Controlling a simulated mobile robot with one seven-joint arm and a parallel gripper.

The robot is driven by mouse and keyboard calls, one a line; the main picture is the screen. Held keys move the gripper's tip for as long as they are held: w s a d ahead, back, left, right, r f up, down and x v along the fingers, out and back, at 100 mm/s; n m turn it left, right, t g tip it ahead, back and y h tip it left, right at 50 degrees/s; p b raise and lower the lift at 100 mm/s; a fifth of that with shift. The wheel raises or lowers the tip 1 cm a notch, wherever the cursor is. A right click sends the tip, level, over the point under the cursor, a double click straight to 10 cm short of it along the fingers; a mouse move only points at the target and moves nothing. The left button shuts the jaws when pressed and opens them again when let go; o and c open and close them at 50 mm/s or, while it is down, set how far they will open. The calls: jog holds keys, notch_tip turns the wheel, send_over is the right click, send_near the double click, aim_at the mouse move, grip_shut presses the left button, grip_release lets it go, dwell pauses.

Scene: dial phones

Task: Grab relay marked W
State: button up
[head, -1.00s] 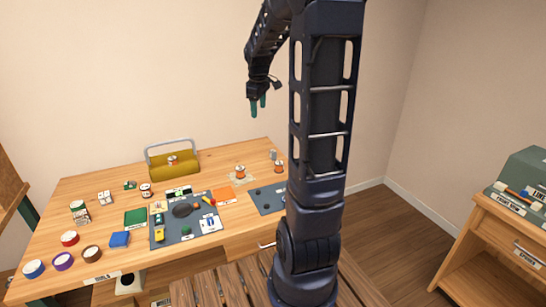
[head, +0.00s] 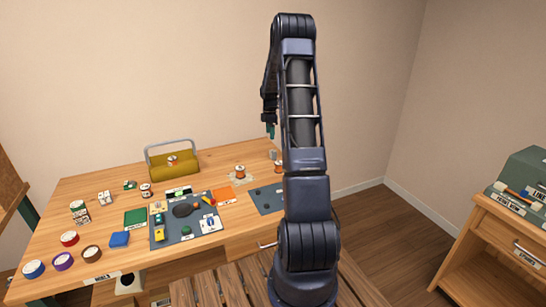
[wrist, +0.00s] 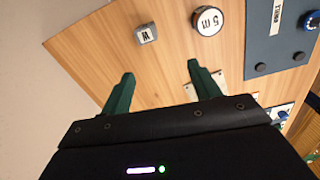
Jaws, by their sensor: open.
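The relay marked W (wrist: 146,33) is a small grey block with a white label reading "W", lying on the wooden table in the wrist view. In the head view, a small grey block (head: 273,154) near the table's back right edge appears to be the same relay. My gripper (wrist: 160,68) is open and empty, its two green fingers pointing toward the table. The relay lies beyond the fingertips, apart from them and nearer the left finger's side. In the head view my gripper (head: 270,131) hangs above the back right of the table, partly beside my arm.
A round spool marked "5 m" (wrist: 208,21) stands right of the relay. A dark mat (wrist: 275,45) with knobs lies farther right. A yellow-green toolbox (head: 172,162) with a grey handle stands at the table's back. Bare wood surrounds the relay.

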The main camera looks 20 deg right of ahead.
jog(key=n, duration=0.1)
send_over(272, 151)
jog(key=f, duration=0.5)
jog(key=shift+s+d, duration=0.15)
jog(key=shift+s, duration=0.05)
notch_tip(272, 151, down, 6)
jog(key=shift+r, duration=0.25)
jog(key=shift+w+f, duration=0.15)
jog(key=shift+f, duration=1.15)
jog(key=shift+w+f, duration=0.15)
jog(key=shift+f, duration=1.15)
jog(key=c, duration=1.1)
